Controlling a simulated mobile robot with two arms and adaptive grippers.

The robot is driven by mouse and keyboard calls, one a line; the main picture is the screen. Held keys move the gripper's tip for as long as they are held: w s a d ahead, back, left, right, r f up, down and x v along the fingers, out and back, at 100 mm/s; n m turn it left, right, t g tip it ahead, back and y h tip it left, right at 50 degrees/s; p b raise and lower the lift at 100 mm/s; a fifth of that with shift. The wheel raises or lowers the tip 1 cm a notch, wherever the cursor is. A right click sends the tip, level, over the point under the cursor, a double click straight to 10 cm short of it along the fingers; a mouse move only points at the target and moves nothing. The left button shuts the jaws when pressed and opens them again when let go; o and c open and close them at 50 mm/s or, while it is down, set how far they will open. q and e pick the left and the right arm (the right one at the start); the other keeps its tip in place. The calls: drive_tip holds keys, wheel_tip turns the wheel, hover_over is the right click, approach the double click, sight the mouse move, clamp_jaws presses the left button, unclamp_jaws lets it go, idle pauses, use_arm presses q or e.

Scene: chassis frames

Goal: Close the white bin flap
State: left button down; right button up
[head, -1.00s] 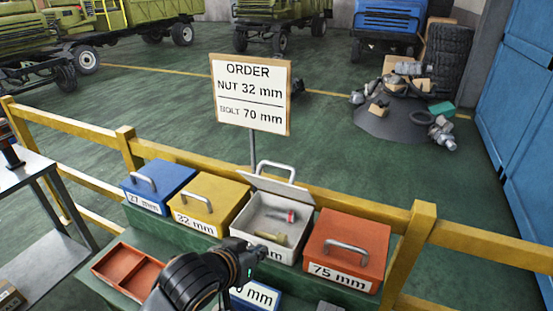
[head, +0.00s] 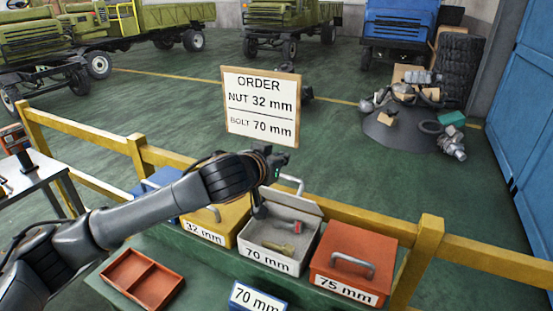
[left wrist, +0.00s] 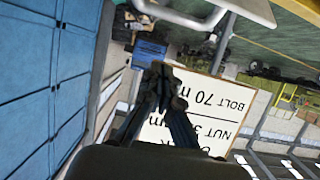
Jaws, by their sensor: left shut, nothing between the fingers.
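The white bin (head: 268,262), labelled 70 mm, stands between the yellow and red bins with its flap (head: 296,204) raised and leaning back. A loop handle (head: 292,181) is on the flap. A red-ended piece and a brass-coloured piece (head: 280,247) lie inside. My right gripper is out of view.
The yellow bin (head: 222,222) and blue bin are to the left, partly behind my arm. The red bin (head: 352,262) is on the right. A divided red tray (head: 143,279) and a blue 70 mm box (head: 257,298) are in front. A yellow rail (head: 370,224) and order sign (head: 260,105) stand behind.

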sight(287, 176)
use_arm(q)
drive_tip(key=w+f+p, duration=0.1)
drive_tip(key=f, duration=0.1)
drive_tip(key=w+d+f+p, duration=0.1)
drive_tip(key=w+f+p, duration=0.1)
drive_tip(key=shift+w+d+f, duration=0.1)
drive_tip(key=shift+w+d, duration=0.1)
drive_tip(key=shift+s+a+f, duration=0.25)
drive_tip(key=shift+s+f, duration=0.1)
drive_tip(key=shift+s, duration=0.05)
drive_tip(key=shift+f, duration=0.15)
drive_tip(key=shift+d, duration=0.1)
